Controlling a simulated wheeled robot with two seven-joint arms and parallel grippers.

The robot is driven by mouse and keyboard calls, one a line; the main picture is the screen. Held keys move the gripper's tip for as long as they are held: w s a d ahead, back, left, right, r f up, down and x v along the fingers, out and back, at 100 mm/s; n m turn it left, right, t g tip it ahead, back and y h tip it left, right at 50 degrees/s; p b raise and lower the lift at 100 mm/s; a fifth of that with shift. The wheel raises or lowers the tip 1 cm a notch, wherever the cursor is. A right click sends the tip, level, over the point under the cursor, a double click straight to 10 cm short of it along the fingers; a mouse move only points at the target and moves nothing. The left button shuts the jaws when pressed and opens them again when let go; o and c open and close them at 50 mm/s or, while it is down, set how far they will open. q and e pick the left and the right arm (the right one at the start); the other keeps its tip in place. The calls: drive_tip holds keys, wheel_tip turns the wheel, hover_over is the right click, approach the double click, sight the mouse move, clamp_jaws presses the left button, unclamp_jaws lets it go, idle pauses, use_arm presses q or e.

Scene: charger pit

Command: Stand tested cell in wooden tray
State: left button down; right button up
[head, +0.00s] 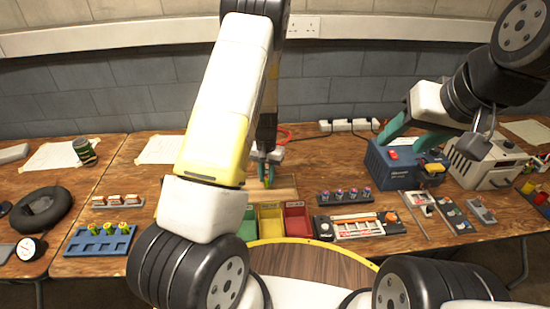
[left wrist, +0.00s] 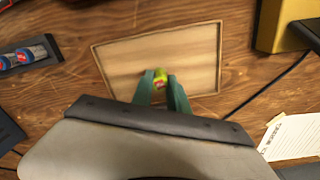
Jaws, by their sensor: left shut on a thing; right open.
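My left gripper (head: 265,172) is shut on a small yellow-green cell with a red mark (left wrist: 160,78), seen between the teal fingers in the left wrist view. The fingers hide part of the cell, and in the head view it is hard to make out. The wooden tray (head: 286,182) is shallow and light; it also shows in the left wrist view (left wrist: 219,62), looking empty. The cell is over the tray; I cannot tell if it touches the floor. My right gripper (head: 410,145) is open and empty at the blue charger box (head: 395,174).
Green, yellow and red bins (head: 270,212) stand in front of the tray. A blue rack (head: 88,245) with several yellow-green cells is at the left. A dark rack (head: 345,201) with purple-topped cells is right of the tray. A pale grey device (head: 487,170) stands at the right.

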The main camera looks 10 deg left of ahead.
use_arm(q)
drive_tip(key=shift+f, duration=0.85)
idle(1.2)
drive_tip(key=c, duration=1.2)
unclamp_jaws()
drive_tip(key=shift+r, duration=0.15)
drive_tip(key=shift+r, duration=3.4)
